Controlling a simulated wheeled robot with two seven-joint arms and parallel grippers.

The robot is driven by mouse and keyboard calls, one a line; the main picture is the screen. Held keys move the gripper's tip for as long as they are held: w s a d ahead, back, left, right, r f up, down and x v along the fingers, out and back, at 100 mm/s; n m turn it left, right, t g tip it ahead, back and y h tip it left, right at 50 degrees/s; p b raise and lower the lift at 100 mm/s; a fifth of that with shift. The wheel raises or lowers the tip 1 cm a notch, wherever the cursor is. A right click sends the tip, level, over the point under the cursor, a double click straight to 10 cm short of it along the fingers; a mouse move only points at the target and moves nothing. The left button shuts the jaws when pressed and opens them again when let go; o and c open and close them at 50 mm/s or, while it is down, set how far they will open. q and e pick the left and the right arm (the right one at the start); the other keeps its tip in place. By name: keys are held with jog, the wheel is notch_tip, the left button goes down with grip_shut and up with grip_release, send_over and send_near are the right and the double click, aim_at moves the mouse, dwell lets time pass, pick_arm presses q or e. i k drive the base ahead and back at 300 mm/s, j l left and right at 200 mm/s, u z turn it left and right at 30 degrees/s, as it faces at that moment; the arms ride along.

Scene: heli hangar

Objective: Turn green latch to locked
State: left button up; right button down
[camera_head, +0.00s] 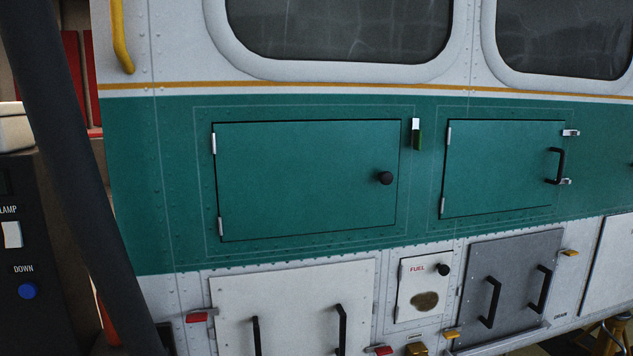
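A small green latch (416,139) with a pale metal upper end sits on the helicopter's green side band. It hangs roughly vertical, just right of the upper right corner of a closed green hatch (300,185) with a round black knob (385,178). The latch appears to lie beside the hatch edge, not across it. Neither of my grippers shows in the head view.
A second green hatch (500,165) with a black handle (559,166) is at right. Below are a white panel (290,300), a fuel door (422,285) and a grey panel (512,260) with protruding handles. A dark slanted post (62,140) and a control box (22,250) stand at left.

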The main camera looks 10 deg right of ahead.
aim_at(417, 137)
jog(key=z, duration=1.6)
jog(key=l, duration=0.95)
